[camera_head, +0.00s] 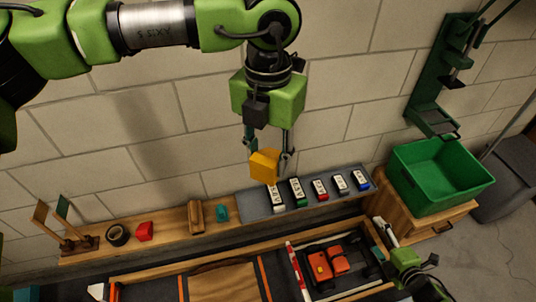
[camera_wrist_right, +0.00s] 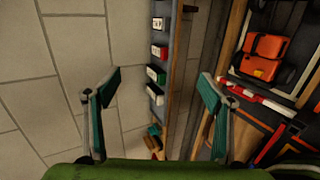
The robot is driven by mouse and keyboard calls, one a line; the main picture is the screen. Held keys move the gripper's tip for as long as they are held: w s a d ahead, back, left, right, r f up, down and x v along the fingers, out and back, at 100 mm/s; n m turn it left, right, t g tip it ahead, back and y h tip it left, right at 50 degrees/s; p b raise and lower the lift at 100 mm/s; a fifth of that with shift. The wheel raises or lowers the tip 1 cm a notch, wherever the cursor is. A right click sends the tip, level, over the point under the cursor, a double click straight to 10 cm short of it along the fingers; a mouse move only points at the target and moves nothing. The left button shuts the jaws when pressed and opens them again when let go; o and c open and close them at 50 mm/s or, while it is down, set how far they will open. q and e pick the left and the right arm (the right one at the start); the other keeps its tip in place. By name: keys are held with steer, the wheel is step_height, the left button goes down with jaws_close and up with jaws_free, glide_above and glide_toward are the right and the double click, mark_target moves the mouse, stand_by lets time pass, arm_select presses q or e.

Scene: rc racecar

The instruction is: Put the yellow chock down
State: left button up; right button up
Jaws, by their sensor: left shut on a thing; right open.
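The yellow chock (camera_head: 264,165) is held between the fingertips of my left gripper (camera_head: 266,152), in the head view. It hangs in front of the block wall, near the left end of a grey mat (camera_head: 260,206) on the wooden shelf. Whether it touches anything below cannot be told. My right gripper (camera_wrist_right: 154,88) is open and empty in the right wrist view, its fingers spread wide. In the head view the right arm shows at the lower right, beside the red and orange car (camera_head: 331,262).
Several labelled cartons (camera_head: 320,190) stand in a row on the mat. Left along the shelf are a teal block (camera_head: 222,212), a wooden piece (camera_head: 196,217), a red block (camera_head: 144,231) and a dark roll (camera_head: 118,235). A green bin (camera_head: 440,176) stands at right.

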steer(key=s+a+f+m+g+h, duration=0.15)
steer(key=s+f+m+g, duration=0.55)
steer(key=s+f, duration=0.95)
steer(key=s+a+f+m+g, duration=0.2)
steer(key=s+a+f+m, duration=0.3)
steer(key=s, duration=0.5)
steer(key=s+a+f+m+g, duration=0.2)
steer(key=s+a+f+m, duration=0.3)
steer(key=s+f, duration=0.3)
steer(key=s+a, duration=0.1)
steer(key=s, duration=0.2)
steer(key=shift+s+a+m, duration=0.15)
steer(key=shift+a+m, duration=0.15)
